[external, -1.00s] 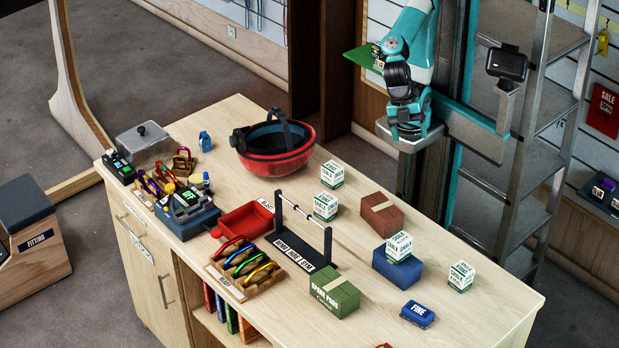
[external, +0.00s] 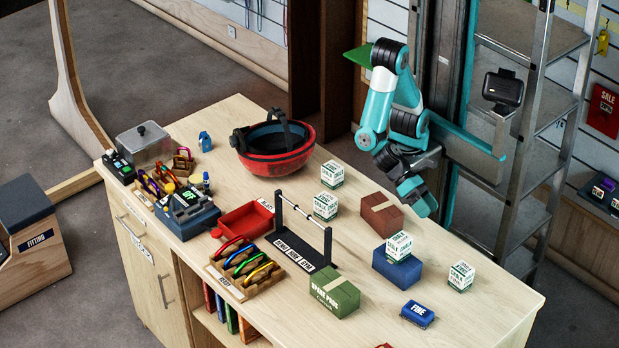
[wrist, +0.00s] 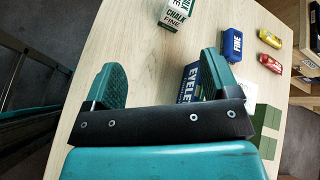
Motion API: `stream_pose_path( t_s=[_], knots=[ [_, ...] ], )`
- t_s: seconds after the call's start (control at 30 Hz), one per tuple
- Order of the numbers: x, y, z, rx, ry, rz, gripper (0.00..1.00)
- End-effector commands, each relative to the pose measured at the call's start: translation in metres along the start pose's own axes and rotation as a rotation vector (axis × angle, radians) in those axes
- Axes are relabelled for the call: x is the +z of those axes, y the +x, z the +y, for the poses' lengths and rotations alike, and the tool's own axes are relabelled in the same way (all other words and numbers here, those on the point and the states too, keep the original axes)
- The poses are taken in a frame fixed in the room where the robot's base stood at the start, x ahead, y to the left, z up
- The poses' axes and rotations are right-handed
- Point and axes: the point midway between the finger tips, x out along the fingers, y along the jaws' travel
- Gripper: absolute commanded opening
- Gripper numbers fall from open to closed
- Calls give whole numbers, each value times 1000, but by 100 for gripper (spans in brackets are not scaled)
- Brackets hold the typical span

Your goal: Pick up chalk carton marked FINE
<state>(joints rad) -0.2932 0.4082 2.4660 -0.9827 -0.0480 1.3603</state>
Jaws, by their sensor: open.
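In the wrist view, a white and green chalk carton (wrist: 172,17) with "CHALK FINE" on its side stands on the wooden table, cut by the top edge. It seems to be the far-right carton (external: 461,276) in the external view, where its print is too small to read. Similar cartons stand behind (external: 332,174), near the rack (external: 325,206) and on a blue box (external: 399,246); their grades are unreadable. My gripper (wrist: 162,76) is open and empty, above the table's right-hand back edge, apart from the cartons.
A blue block marked FINE (external: 418,314) lies near the front edge. A brown box (external: 382,213), green box (external: 334,292) and black rack (external: 301,250) stand nearby. A red helmet (external: 276,150) lies further left. Bare tabletop surrounds the far-right carton.

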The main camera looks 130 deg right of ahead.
Motion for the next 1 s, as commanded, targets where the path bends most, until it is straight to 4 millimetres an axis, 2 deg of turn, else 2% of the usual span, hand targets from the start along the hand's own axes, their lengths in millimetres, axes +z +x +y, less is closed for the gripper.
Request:
stream_pose_path(
  t_s=[0.03, 0.1, 0.2, 0.3, 0.47, 0.8, 1.0],
  knots=[
    [-17, 19, 3, -33, 158, -33, 81],
    [-28, 31, 0, -80, 344, -70, 81],
    [-37, 42, -3, -120, 521, -108, 81],
    [-40, 48, -6, -137, 598, -125, 81],
    [-36, 73, -11, -136, 608, -128, 81],
    [-30, 146, -23, -136, 605, -127, 81],
    [-30, 164, -26, -139, 606, -126, 81]
  ],
)
